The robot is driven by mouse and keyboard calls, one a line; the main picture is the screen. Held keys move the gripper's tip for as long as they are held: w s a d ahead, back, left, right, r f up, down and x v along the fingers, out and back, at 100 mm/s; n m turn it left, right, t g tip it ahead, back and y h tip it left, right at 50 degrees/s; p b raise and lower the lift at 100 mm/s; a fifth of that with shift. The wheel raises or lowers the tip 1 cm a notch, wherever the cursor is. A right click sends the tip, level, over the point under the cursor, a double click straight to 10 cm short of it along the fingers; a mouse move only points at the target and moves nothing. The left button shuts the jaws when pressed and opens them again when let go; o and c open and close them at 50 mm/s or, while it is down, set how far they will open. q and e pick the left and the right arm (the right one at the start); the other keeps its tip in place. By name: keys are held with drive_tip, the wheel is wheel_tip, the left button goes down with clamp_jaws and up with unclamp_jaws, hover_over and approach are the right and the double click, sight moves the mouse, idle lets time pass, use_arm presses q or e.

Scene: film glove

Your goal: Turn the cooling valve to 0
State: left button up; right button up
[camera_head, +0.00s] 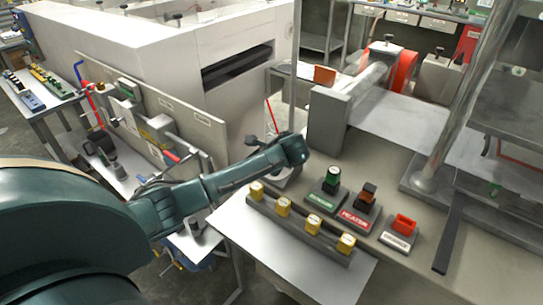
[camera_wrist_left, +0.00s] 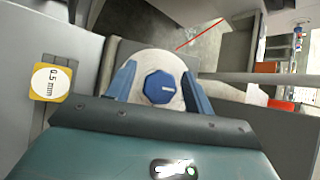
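In the left wrist view, a dark blue eight-sided knob (camera_wrist_left: 160,88) with a small white mark sits on a pale round disc (camera_wrist_left: 158,58); I take it to be the cooling valve. My left gripper (camera_wrist_left: 159,72) is open, with one blue finger on each side of the knob. A gap shows between each finger and the knob. In the head view my left gripper (camera_head: 288,152) is over the left back of the control bench, and its own wrist hides the knob and the fingers. Any numbers around the knob cannot be read. My right gripper is not in view.
To the right of the gripper are a green-labelled switch (camera_head: 328,192), the HEATER switch (camera_head: 361,204) and a red switch (camera_head: 402,227). A row of yellow gauge blocks (camera_head: 315,223) lies in front. A grey post (camera_head: 328,120) and a metal pole (camera_head: 468,95) rise behind.

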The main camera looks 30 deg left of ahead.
use_arm(q)
drive_tip(key=v, duration=1.3)
drive_tip(key=shift+b, duration=0.3)
drive_tip(key=shift+d, duration=0.1)
